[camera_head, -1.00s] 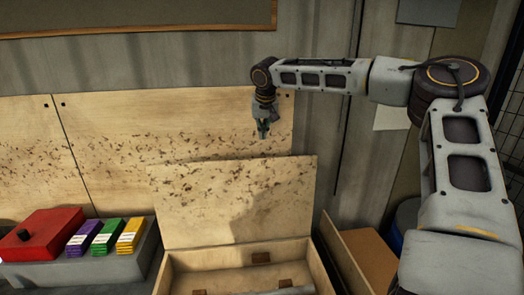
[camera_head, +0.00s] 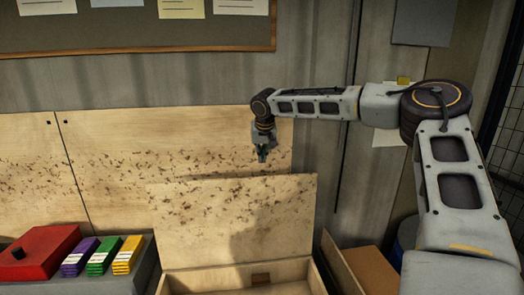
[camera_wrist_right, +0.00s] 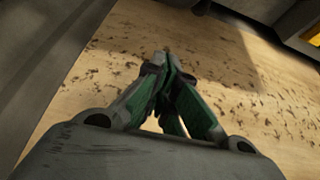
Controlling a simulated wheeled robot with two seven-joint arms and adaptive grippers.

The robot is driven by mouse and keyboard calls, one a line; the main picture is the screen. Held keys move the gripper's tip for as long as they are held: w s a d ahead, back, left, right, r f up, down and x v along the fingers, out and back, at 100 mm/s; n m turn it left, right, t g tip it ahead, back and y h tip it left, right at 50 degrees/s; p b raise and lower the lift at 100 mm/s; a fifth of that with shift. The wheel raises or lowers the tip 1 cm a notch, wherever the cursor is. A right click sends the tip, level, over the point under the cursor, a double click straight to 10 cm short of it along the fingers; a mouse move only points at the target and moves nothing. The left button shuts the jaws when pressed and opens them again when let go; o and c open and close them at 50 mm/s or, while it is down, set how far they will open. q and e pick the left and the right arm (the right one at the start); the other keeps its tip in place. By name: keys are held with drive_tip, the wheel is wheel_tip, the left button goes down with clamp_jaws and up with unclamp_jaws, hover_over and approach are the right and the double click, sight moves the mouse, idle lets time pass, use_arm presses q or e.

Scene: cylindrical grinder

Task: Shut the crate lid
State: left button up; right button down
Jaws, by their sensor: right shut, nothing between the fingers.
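The wooden crate (camera_head: 312,278) stands at the bottom centre of the head view, with its front part cut off by the frame. Its lid (camera_head: 200,225) stands up open at the back of the crate, leaning near the speckled wooden panels. My right gripper (camera_head: 263,157) is shut and empty. It points down, just above the lid's top edge in the picture; the exact gap in depth is hard to tell. In the right wrist view the green fingers (camera_wrist_right: 167,75) meet at the tips over a speckled wooden surface. My left gripper is not in view.
A red box (camera_head: 42,255) and purple, green and yellow packs (camera_head: 103,255) sit on a grey block left of the crate. An open brown box (camera_head: 362,262) stands right of it. Speckled panels (camera_head: 170,138) and a grey wall lie behind.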

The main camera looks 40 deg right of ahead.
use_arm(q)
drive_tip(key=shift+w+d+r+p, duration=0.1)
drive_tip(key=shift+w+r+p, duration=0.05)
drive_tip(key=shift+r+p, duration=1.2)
use_arm(e)
wheel_tip(320, 180, down, 6)
drive_tip(key=shift+s+a+f, duration=0.15)
drive_tip(key=shift+s+a, duration=0.1)
drive_tip(key=shift+s, duration=0.2)
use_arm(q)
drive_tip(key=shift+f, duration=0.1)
use_arm(e)
drive_tip(key=shift+s+d, duration=0.1)
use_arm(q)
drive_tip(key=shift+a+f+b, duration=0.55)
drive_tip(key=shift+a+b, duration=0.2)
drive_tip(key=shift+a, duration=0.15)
use_arm(e)
drive_tip(key=shift+s+r+t+h, duration=0.3)
drive_tip(key=shift+s+t, duration=0.1)
drive_tip(key=shift+s, duration=0.15)
